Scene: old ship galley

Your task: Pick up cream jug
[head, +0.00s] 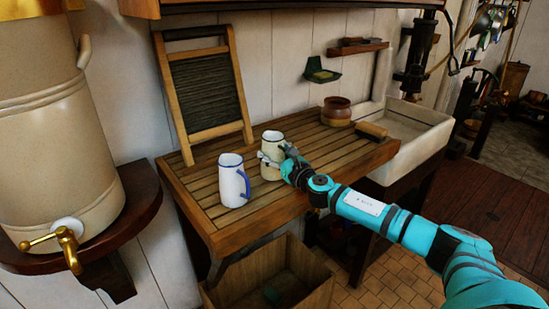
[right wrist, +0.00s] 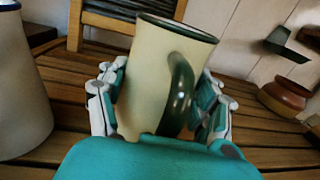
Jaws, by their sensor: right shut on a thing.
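The cream jug (head: 272,144), pale cream with a dark rim, stands upright at the slatted wooden draining board (head: 226,233). In the right wrist view the jug (right wrist: 153,72) fills the middle, its dark green handle turned towards the camera. My right gripper (head: 272,160) is shut on the jug, with a finger on each side of its body in the right wrist view (right wrist: 160,100). I cannot tell whether the jug's base touches the slats. My left gripper is not in view.
A white jug (head: 231,182) with a blue handle stands just left of the cream jug. A washboard (head: 207,90) leans on the wall behind. A brown pot (head: 337,111) and a sink (head: 405,135) are at the right. A wooden crate (head: 302,303) stands below.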

